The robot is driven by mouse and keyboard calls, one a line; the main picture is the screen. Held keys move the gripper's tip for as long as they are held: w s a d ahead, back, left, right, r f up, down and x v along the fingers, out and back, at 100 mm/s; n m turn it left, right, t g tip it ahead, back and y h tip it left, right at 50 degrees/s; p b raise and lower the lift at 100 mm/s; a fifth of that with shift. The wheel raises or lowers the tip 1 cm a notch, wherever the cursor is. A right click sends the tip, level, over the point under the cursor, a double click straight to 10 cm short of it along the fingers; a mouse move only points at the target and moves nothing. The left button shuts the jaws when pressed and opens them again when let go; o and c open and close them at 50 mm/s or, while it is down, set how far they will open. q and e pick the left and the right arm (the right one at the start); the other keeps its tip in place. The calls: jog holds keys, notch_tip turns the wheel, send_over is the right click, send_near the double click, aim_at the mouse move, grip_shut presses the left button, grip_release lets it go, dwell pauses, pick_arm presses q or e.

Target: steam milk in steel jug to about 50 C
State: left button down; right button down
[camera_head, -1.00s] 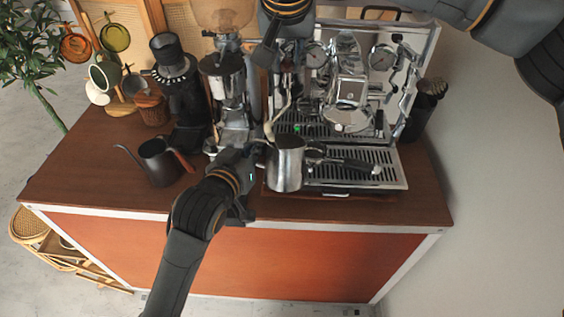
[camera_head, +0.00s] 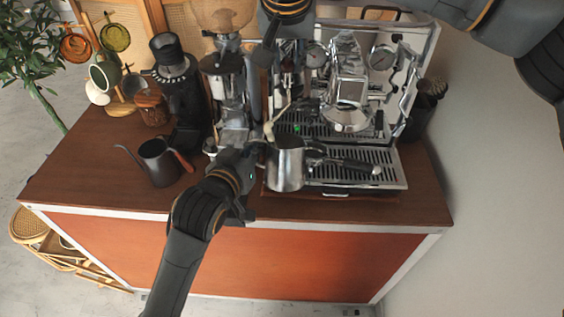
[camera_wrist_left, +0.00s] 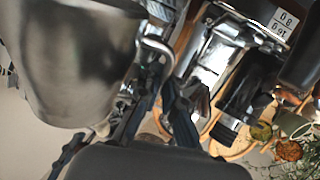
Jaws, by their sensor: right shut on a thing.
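The steel jug (camera_head: 286,170) is upright at the front left of the espresso machine's drip tray. My left gripper (camera_head: 254,164) is at its handle side and appears shut on the handle. The jug's wall fills the upper left of the left wrist view (camera_wrist_left: 70,60), and the left fingers (camera_wrist_left: 160,105) show beside the curved handle. The steam wand (camera_head: 270,128) slants down to the jug's rim; whether its tip is inside the jug, and the milk, I cannot tell. My right gripper (camera_head: 266,50) is at the machine's upper left, shut on a part that its fingers hide.
The espresso machine (camera_head: 348,92) has gauges at its top. A portafilter (camera_head: 350,165) lies on the drip tray (camera_head: 390,180). A grinder (camera_head: 232,95) and a black kettle (camera_head: 157,163) stand left of the jug. The counter's front left (camera_head: 90,190) is clear.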

pick_arm(q)
jog(key=shift+r, duration=0.1)
dwell(0.3)
jog(key=shift+s, duration=0.1)
pick_arm(e)
jog(key=shift+s+f, duration=0.3)
jog(key=shift+f, duration=0.5)
jog(key=shift+s+f, duration=0.25)
jog(key=shift+f, duration=0.55)
jog(key=c, duration=1.2)
grip_release()
jog(key=shift+f, duration=0.1)
jog(key=shift+o, duration=0.2)
jog(key=shift+r, duration=4.15)
jog(key=shift+w+f, duration=0.1)
jog(key=shift+f+b, duration=1.5)
jog(key=shift+b, duration=0.05)
pick_arm(q)
jog(key=s+f, duration=0.7)
jog(key=shift+s+f, duration=0.15)
jog(key=shift+s, duration=0.1)
pick_arm(e)
jog(key=shift+f, duration=0.2)
